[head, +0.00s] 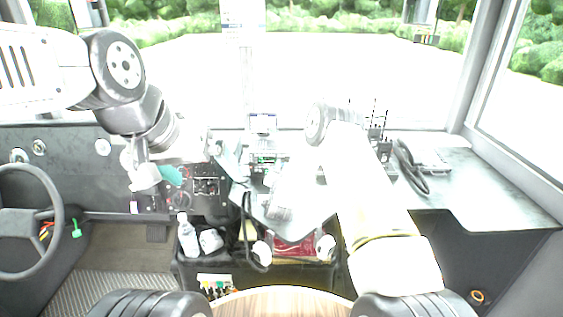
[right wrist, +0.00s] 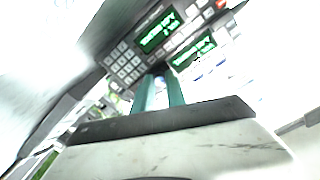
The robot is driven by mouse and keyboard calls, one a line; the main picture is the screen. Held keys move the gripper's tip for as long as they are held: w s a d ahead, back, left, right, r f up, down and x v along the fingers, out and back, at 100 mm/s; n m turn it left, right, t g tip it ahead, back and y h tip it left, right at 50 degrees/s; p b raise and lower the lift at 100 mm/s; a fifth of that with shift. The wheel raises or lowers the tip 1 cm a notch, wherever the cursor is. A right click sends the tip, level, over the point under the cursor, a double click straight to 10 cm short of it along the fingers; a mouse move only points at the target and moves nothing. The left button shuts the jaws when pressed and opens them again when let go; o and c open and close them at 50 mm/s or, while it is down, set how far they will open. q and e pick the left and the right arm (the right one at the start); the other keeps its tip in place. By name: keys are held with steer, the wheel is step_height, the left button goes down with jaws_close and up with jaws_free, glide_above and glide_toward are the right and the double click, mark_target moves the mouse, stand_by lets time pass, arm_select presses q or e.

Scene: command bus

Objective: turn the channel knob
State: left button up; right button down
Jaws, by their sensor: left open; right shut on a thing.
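A radio (right wrist: 127,62) with a keypad and a green-lit display (right wrist: 158,32) fills the upper part of the right wrist view. A second green display (right wrist: 194,54) is to its right. My right gripper (right wrist: 160,80) has its teal fingers close together, their tips against the radio front between the displays. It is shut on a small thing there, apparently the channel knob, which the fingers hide. In the head view the radio area (head: 266,158) is small and washed out. My left gripper (head: 158,180) is open and empty, in front of the dash at left.
A steering wheel (head: 30,222) is at far left. A white bottle (head: 187,236) stands in a dark bin below the dash. A handset with a coiled cord (head: 412,170) lies on the right counter (head: 480,190). A round wooden surface (head: 280,302) is nearest me.

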steer(key=shift+s+f, duration=0.1)
steer(key=shift+f, duration=0.05)
steer(key=c, duration=1.6)
jaws_free()
steer(key=shift+s+a, duration=0.1)
steer(key=shift+s, duration=3.8)
